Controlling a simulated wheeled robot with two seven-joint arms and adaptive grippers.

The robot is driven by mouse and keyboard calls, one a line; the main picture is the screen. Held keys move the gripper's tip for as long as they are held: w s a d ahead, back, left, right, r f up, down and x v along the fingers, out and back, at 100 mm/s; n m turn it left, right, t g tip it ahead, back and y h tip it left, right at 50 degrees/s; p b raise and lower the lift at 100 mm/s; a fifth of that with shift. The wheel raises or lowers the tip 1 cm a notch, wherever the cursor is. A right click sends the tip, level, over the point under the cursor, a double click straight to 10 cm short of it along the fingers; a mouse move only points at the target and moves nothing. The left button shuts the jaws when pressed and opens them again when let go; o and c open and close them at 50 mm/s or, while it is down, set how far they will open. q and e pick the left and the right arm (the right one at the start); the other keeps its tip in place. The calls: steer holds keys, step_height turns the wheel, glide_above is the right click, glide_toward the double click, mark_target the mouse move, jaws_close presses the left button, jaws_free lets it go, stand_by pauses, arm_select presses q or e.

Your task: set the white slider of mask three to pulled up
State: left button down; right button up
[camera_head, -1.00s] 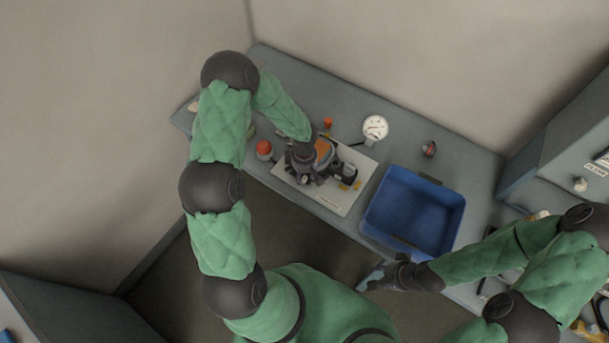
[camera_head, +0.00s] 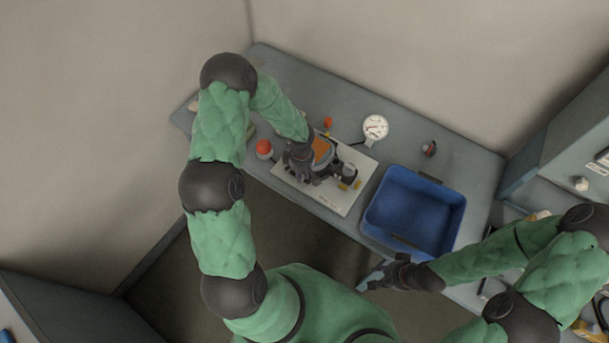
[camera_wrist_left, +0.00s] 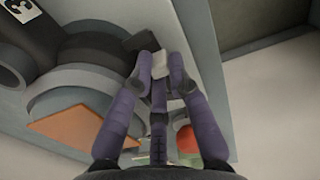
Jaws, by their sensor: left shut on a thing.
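The breathing mask lies on a white board (camera_head: 340,201) on the bench; its dark round body with an orange patch (camera_head: 322,150) shows beside my left gripper. My left gripper (camera_head: 303,168) is over the mask's left side. In the left wrist view its fingers (camera_wrist_left: 160,75) are shut on a small white slider (camera_wrist_left: 158,66) at the edge of the grey and dark mask parts (camera_wrist_left: 85,80). The fingers hide part of the slider, so its exact height is unclear. My right gripper (camera_head: 385,274) hangs in front of the bench, apart from everything; its finger opening is too small to tell.
A blue crate (camera_head: 447,188) stands right of the board. A white round gauge (camera_head: 376,127) stands behind the board. The bench's back right is clear.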

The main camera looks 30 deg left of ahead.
arm_select(q)
steer(key=shift+a+b, duration=0.35)
steer(key=shift+a, duration=0.9)
steer(key=c, duration=1.2)
jaws_free()
steer(key=shift+w, duration=0.1)
steer(key=shift+o, duration=0.2)
step_height(320, 180, up, 12)
